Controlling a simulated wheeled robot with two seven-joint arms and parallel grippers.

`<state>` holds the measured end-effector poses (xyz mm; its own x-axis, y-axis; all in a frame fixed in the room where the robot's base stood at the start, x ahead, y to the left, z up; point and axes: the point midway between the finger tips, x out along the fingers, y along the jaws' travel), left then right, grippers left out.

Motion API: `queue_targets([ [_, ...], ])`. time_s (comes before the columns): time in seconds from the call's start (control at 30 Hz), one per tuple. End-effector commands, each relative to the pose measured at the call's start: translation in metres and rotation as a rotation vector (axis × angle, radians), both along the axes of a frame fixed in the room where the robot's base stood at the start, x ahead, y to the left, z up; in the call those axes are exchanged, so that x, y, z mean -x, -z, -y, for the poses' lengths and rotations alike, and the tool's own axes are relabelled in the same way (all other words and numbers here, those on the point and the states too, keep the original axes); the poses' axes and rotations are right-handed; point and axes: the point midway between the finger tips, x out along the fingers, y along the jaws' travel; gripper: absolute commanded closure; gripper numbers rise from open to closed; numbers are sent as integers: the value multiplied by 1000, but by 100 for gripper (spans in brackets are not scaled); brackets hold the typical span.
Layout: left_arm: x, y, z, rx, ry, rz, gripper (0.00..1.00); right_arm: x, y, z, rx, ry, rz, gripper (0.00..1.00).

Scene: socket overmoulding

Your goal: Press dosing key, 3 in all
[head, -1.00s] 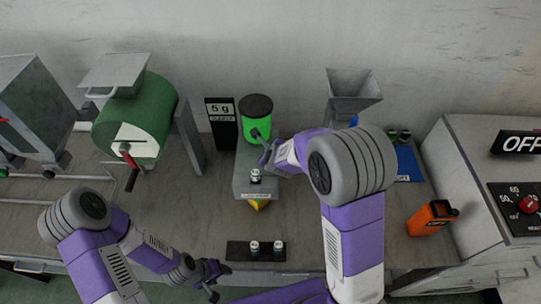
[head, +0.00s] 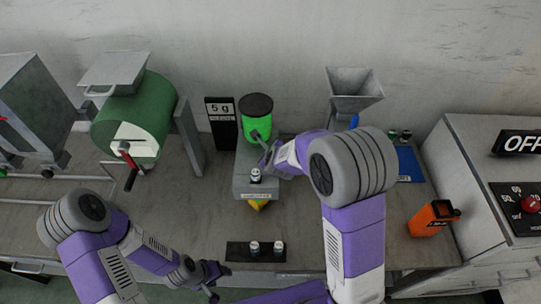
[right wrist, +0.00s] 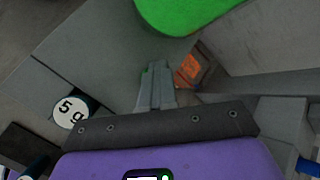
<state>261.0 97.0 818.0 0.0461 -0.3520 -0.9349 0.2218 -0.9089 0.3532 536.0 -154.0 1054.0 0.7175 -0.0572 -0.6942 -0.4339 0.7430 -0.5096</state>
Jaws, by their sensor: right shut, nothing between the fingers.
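A dosing stand, a grey block (head: 243,185) carrying a green canister (head: 257,128) with a dark lid, stands at the middle back. A small jar (head: 256,175) sits at the block; the right wrist view shows a jar marked 5 g (right wrist: 70,112). My right gripper (head: 268,157) is just right of the block, below the canister. In the right wrist view its fingers (right wrist: 156,85) are together and empty, pointing at the grey body near an orange patch (right wrist: 190,70). I cannot tell which part is the dosing key or whether I touch it. My left gripper (head: 213,282) is open at the front edge, far from the stand.
A black sign reading 5 g (head: 222,124) stands left of the canister. A green drum machine (head: 135,118) is at left, a hopper (head: 353,90) behind right, an orange bottle (head: 431,218) at right.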

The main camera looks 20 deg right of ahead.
Motion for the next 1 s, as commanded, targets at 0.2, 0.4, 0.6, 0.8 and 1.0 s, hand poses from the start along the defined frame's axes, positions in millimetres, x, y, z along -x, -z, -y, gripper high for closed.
queue_targets([
  [0.2, 1, 6, 0, -1, -2, -4, 44, 1, 6, 0, -1, -1, -4, 100],
  [0.4, 0, 9, -1, -3, -3, -3, 44, 1, 9, -1, -2, -2, -5, 100],
  [0.6, 0, 10, -2, -4, -5, -4, 44, 1, 10, -1, -1, -1, -6, 100],
  [0.8, 0, 10, -2, -4, -7, -5, 44, 1, 10, -1, -1, -2, -6, 100],
  [1.0, 0, 6, -2, -5, -7, -6, 44, 0, 4, 0, -1, -2, -6, 100],
])
